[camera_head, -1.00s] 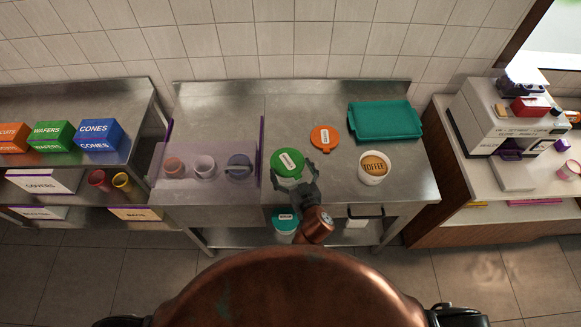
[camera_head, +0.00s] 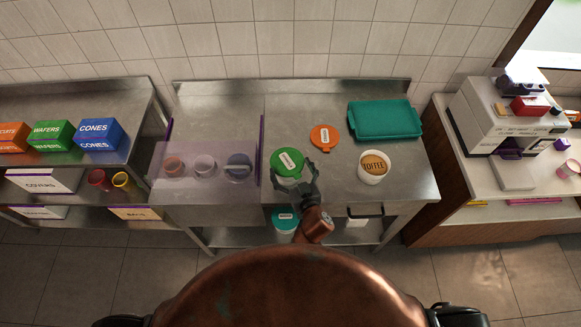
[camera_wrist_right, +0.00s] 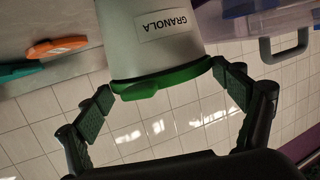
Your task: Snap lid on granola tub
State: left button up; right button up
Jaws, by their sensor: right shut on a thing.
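The white granola tub (camera_wrist_right: 160,38), labelled GRANOLA, stands near the front of the steel table, left of its middle. The green lid (camera_head: 286,162) lies over its top. In the right wrist view the lid (camera_wrist_right: 165,82) sits against the tub's rim; I cannot tell whether it is fully snapped on. My right gripper (camera_head: 299,178) reaches in from the front. Its fingers (camera_wrist_right: 170,97) are on both sides of the green lid's edge and closed on it. My left gripper is not in view.
An orange lid (camera_head: 324,138) and a teal tray (camera_head: 385,120) lie behind. A toffee tub (camera_head: 371,178) stands to the right. A clear bin (camera_head: 160,158) with cups is at left. A teal-lidded tub (camera_head: 285,221) is on the lower shelf. Bare steel lies between the granola and toffee tubs.

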jog(key=shift+f, duration=0.35)
dwell(0.8)
jog(key=o, duration=0.7)
jog(key=shift+o, duration=0.2)
jog(key=shift+r+p, duration=2.9)
jog(key=shift+r, duration=0.15)
jog(key=shift+c, duration=0.4)
grip_shut()
